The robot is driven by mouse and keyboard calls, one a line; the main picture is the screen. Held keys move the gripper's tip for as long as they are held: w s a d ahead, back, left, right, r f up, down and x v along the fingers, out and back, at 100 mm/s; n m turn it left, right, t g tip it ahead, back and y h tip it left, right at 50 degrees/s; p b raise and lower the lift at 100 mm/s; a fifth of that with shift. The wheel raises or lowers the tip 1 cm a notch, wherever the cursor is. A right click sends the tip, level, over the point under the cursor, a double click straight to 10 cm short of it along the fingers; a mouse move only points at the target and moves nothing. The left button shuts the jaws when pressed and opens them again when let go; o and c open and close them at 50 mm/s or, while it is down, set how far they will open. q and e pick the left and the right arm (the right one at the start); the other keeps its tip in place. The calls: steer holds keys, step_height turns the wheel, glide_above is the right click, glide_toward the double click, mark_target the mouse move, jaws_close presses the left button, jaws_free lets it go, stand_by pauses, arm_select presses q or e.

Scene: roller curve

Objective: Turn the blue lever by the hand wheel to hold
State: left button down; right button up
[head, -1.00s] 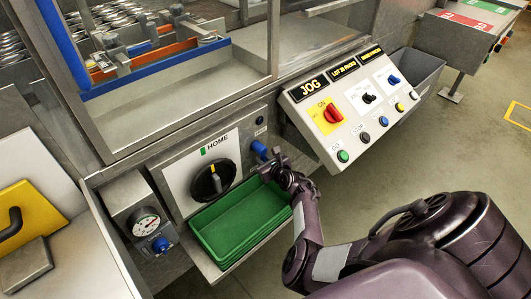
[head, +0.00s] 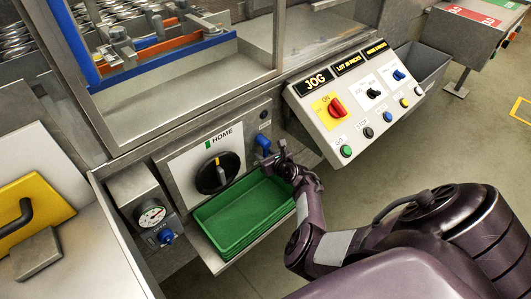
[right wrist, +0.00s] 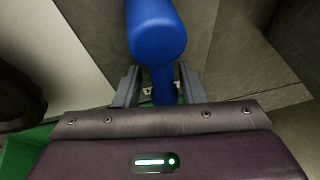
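The blue lever (head: 263,142) sticks out of the grey panel just right of the black hand wheel (head: 213,175), whose plate reads HOME. My right gripper (head: 279,156) is at the lever's lower right in the head view. In the right wrist view the lever (right wrist: 156,38) comes down between the two fingers of the gripper (right wrist: 158,88), with a narrow gap beside it; the fingers look open around it. A small label behind it is mostly hidden. My left gripper is out of view.
A green tray (head: 237,214) sits under the wheel, just below my right gripper. A gauge box (head: 151,216) with a blue knob is at left. A sloped button panel (head: 352,104) is to the right. Floor is free at the lower right.

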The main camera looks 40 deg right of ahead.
steer(key=shift+s+r, duration=0.3)
steer(key=shift+s, duration=0.15)
steer(key=p+v, duration=0.2)
steer(key=v, duration=0.4)
steer(key=shift+s, duration=0.45)
